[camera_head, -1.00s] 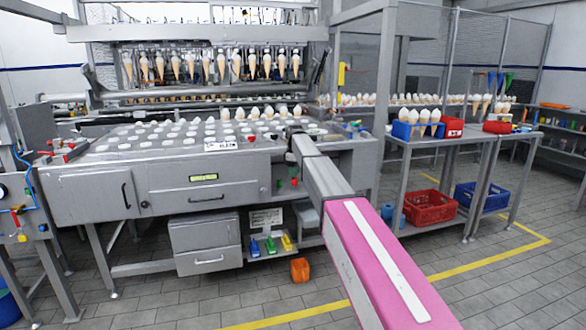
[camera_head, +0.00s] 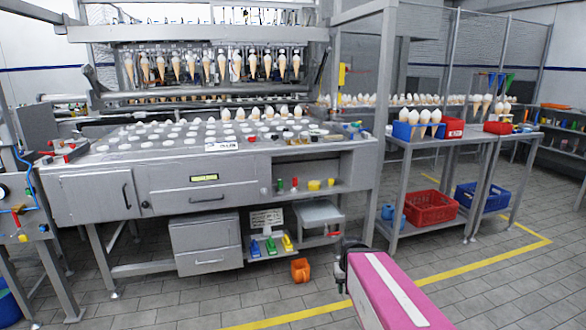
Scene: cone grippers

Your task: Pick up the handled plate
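I cannot tell for sure which thing is the handled plate. A flat grey plate-like piece (camera_head: 320,213) stands in the open lower bay of the machine, and a small dark and red piece (camera_head: 334,234) lies by its foot. My pink and grey arm reaches in from the lower right. My gripper (camera_head: 342,276) shows only as a small dark shape at the arm's far end, in front of and below the bay. It appears apart from the machine. Its fingers are too small and partly hidden, so their opening cannot be made out.
The grey machine (camera_head: 205,200) has white cups on top and hanging cones. An orange container (camera_head: 300,270) lies on the floor left of my gripper. A table at right holds cones, with a red crate (camera_head: 430,207) and blue crate (camera_head: 482,197) below. Floor ahead is partly clear.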

